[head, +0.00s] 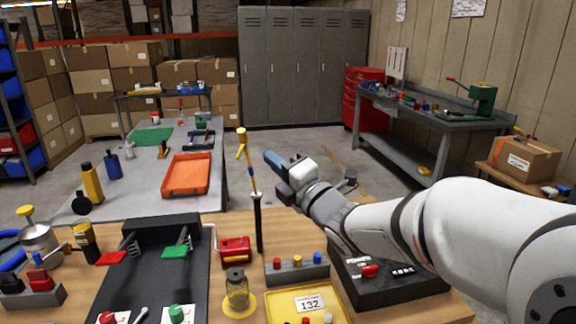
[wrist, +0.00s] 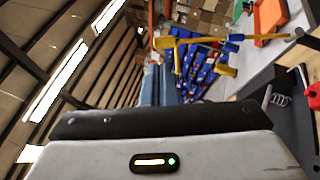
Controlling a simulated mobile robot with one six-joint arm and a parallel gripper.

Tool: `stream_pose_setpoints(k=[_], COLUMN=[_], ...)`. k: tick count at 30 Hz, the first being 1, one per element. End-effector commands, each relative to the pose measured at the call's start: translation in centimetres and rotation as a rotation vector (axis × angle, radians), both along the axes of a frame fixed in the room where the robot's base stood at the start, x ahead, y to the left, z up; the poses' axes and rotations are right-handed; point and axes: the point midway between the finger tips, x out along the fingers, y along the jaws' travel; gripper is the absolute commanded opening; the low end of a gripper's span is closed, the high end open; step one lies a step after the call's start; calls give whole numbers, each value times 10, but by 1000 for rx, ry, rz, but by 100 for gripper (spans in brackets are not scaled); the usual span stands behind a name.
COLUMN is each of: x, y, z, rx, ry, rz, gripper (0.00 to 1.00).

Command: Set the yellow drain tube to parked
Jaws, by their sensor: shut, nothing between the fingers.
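The yellow drain tube (head: 241,141) stands upright with a slight tilt in the head view. It has a short side spout near its top, and its lower end meets a thin black post (head: 258,225) on the wooden table. In the wrist view the tube (wrist: 195,40) runs sideways across the top, with its spout and a blue band showing. My gripper (head: 273,160) is shut and empty, to the right of the tube's upper part in the head view. No contact with the tube shows.
A black stand (head: 155,270) is to the left. An orange tray (head: 187,174) lies on the grey table behind. Air around the tube's top looks clear.

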Motion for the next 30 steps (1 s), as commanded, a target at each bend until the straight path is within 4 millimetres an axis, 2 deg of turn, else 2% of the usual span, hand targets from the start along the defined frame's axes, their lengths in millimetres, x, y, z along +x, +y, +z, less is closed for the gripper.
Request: stream_pose_setpoints(k=[6, 12, 27, 30], x=[33, 51, 57, 57], y=[32, 48, 54, 61], z=[14, 19, 20, 21], rx=[-1, -2, -1, 0], ry=[3, 2, 1, 12], rz=[3, 1, 2, 13], gripper=[0, 0, 0, 0])
